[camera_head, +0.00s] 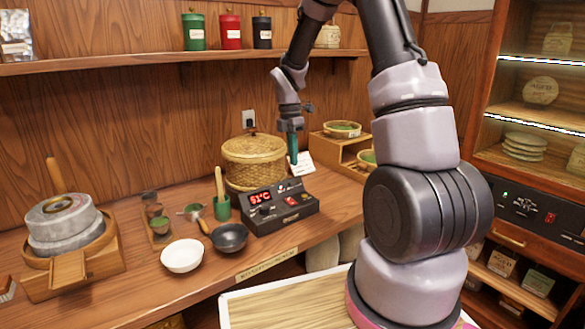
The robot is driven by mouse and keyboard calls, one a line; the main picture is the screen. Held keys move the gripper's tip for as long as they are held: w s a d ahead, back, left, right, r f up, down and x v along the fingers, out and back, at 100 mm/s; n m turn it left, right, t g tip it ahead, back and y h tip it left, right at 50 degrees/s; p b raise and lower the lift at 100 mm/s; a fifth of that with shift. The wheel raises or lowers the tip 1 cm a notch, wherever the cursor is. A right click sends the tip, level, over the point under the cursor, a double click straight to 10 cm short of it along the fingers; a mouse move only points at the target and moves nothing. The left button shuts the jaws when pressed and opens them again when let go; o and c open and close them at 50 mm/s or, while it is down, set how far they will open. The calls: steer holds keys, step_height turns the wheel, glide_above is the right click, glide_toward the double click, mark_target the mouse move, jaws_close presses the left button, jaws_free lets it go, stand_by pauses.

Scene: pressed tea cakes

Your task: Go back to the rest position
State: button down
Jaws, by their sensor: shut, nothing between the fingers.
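My gripper (293,155) hangs at the end of my arm near the middle of the picture, pointing down. Its teal fingers are shut with nothing between them. I cannot tell the exact gap between the fingers and these things. My arm's large links cover part of the right side of the view.
A stone mill (62,222) stands at the left of the counter. A white bowl (182,256), a dark bowl (229,238) and a green cup (222,208) stand in front. A shelf (140,62) with canisters hangs behind. A lit cabinet (480,110) stands right.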

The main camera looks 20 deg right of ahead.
steer(key=shift+r, duration=0.3)
